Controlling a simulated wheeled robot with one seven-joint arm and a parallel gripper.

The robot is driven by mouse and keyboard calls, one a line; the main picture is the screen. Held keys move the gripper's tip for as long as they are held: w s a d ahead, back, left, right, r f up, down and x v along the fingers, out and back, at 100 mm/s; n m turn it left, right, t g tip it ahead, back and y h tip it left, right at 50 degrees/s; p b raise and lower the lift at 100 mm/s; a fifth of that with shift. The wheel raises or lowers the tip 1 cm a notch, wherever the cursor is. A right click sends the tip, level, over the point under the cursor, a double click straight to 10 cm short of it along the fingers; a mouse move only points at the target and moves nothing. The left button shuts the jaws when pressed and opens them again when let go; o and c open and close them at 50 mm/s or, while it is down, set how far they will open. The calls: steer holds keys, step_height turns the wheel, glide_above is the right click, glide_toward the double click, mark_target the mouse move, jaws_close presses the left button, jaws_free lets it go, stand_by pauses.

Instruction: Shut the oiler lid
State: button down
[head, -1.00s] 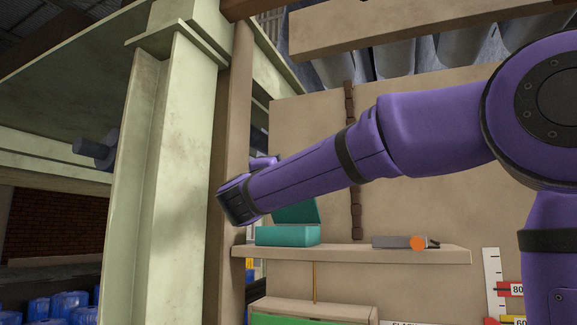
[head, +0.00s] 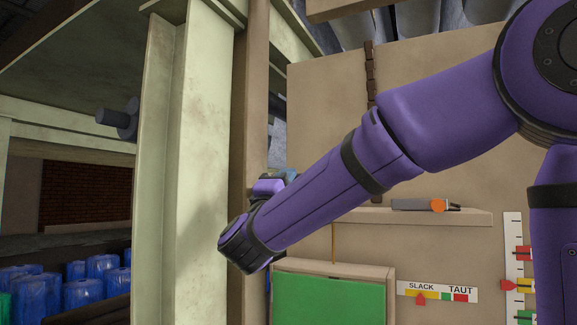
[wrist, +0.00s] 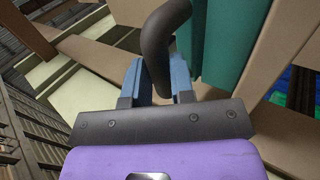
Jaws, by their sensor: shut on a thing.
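The teal oiler (wrist: 216,38) shows at the top of the wrist view, close to the right of my fingers. Its lid and box cannot be told apart clearly there, so I cannot tell how far the lid stands open. In the head view my forearm and wrist hide the oiler. My gripper (wrist: 158,72) has its blue fingers closed on a dark curved bar (wrist: 163,32), which arches up between them. Where the bar joins the oiler is not clear.
The wooden shelf (head: 465,217) carries a grey tool with an orange end (head: 436,205). A pale green steel column (head: 195,150) and a brown post (head: 248,110) stand close by my wrist. A green panel (head: 330,300) and a slack/taut gauge (head: 437,291) are below.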

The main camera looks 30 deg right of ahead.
steer(key=shift+w+d+f, duration=0.15)
steer(key=shift+d+f, duration=0.2)
steer(key=shift+f, duration=0.2)
steer(key=c, duration=1)
jaws_free()
steer(key=shift+w+d, duration=0.15)
steer(key=shift+d, duration=0.1)
steer(key=v, duration=1.1)
steer(key=shift+a+r, duration=0.1)
steer(key=shift+r, duration=0.1)
